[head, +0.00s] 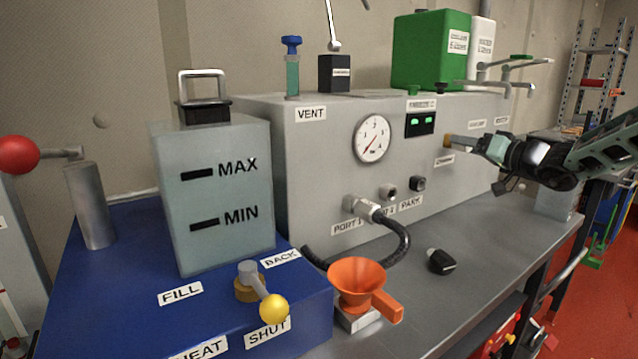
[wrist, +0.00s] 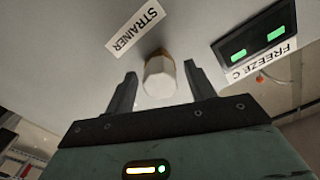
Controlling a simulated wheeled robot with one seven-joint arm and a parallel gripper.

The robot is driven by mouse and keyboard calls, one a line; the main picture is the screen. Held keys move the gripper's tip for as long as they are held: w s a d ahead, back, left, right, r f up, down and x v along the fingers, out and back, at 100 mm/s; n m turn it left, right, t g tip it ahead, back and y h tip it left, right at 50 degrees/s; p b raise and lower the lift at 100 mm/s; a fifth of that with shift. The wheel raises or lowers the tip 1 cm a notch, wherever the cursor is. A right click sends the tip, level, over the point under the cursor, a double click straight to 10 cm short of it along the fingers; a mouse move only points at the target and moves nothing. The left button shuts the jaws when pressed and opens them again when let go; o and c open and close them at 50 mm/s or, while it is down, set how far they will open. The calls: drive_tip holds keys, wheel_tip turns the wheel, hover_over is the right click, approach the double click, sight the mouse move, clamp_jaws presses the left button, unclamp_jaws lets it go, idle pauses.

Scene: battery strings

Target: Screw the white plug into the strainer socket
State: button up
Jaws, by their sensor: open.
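A thin brass-coloured rim shows behind the plug in the wrist view, and the brass socket (head: 447,141) shows in the head view. How deep the plug sits cannot be told. My gripper (wrist: 160,73) is open, with one finger on each side of the plug and visible gaps between. In the head view my gripper (head: 477,144) reaches in from the right, in front of the socket, and the plug is hard to make out there.
An orange funnel (head: 357,285) and a black hose (head: 400,245) are at the cabinet's front. A small black object (head: 440,261) lies on the grey bench (head: 480,240). A blue box (head: 110,290) with a yellow-knobbed lever is at left.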

clamp_jaws()
drive_tip(key=shift+f+m+b, duration=0.1)
drive_tip(key=shift+m+b, duration=0.3)
drive_tip(key=shift+m, duration=0.5)
drive_tip(key=m, duration=0.3)
drive_tip(key=shift+m, duration=0.5)
drive_tip(key=m, duration=0.4)
drive_tip(key=shift+m, duration=0.3)
drive_tip(key=shift+o, duration=0.4)
unclamp_jaws()
